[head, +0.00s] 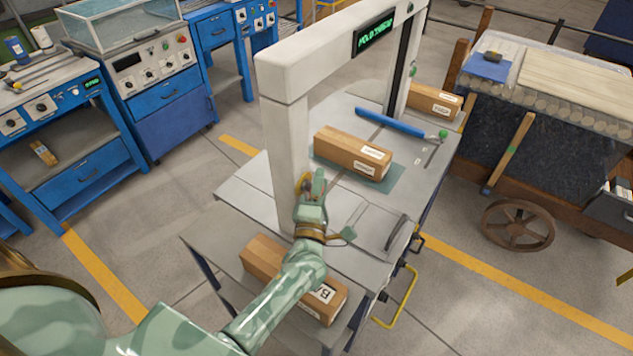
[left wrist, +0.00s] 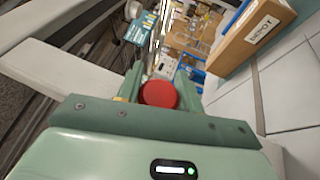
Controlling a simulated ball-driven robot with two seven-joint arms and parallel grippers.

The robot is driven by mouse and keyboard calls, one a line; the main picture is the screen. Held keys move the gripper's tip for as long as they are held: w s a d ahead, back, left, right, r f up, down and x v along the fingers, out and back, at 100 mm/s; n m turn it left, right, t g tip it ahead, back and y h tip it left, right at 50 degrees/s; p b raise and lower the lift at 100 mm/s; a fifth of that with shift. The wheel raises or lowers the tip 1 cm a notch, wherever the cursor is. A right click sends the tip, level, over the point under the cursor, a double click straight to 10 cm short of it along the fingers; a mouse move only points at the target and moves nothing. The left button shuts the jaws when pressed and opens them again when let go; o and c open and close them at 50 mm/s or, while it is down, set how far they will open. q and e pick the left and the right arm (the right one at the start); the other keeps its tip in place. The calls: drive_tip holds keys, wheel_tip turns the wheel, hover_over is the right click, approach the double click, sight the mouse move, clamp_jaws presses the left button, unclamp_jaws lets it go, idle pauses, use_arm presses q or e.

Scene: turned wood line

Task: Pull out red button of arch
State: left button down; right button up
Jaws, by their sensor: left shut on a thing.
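The white arch (head: 285,150) stands over a grey table, with a green-lettered display (head: 376,33) on its crossbeam. My left gripper (head: 309,184) is at the near post of the arch. The red button (left wrist: 159,95) shows in the left wrist view between the two green fingers of my left gripper (left wrist: 159,88), which are shut on it. In the head view the button is hidden behind the gripper, with a bit of yellow beside the fingers. I cannot tell how far the button stands out from the post. My right gripper is not in view.
Another block (head: 265,257) is under my left forearm. A further block (head: 434,101) lies beyond the arch. A wheeled cart (head: 520,130) stands at right, blue benches (head: 165,91) at left.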

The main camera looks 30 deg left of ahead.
use_arm(q)
drive_tip(key=c, duration=1)
unclamp_jaws()
drive_tip(key=shift+d+f, duration=0.1)
drive_tip(key=shift+d, duration=0.15)
drive_tip(key=shift+o, duration=0.5)
drive_tip(key=shift+d, duration=0.1)
drive_tip(key=shift+s, duration=0.15)
drive_tip(key=shift+s+f, duration=0.1)
drive_tip(key=shift+s, duration=0.25)
drive_tip(key=b+v, duration=0.1)
drive_tip(key=v, duration=1.4)
drive_tip(key=shift+s, duration=0.25)
